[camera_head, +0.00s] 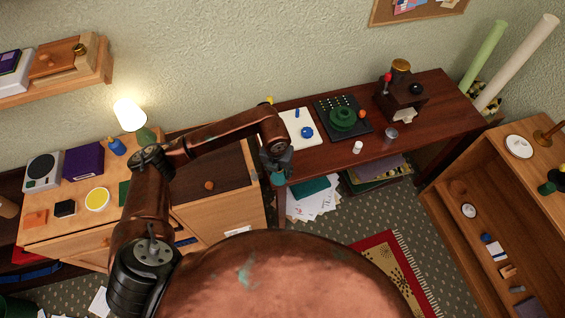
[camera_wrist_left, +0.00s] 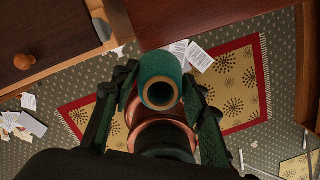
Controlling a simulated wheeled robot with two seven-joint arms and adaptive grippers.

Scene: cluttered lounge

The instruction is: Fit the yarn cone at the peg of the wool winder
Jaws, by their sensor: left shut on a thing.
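The yarn cone is a teal-green hollow cone with a pale inner tube, seen end-on in the left wrist view (camera_wrist_left: 160,68). My left gripper (camera_wrist_left: 160,100) is shut on it, with one dark finger on each side. In the head view my left gripper (camera_head: 276,160) hangs in front of the dark wooden table's left part, and only a little of the cone (camera_head: 279,178) shows below it. I cannot tell for sure which thing is the wool winder. A wooden piece with an upright post (camera_head: 546,136) stands on the right cabinet. My right gripper is not in view.
On the dark table (camera_head: 440,112) are a green round piece (camera_head: 342,118) on a black board, a dark box with a red knob (camera_head: 400,97), a white cup (camera_head: 357,147) and a glass (camera_head: 391,134). A lit lamp (camera_head: 130,115) stands left. Papers (camera_head: 314,203) lie below.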

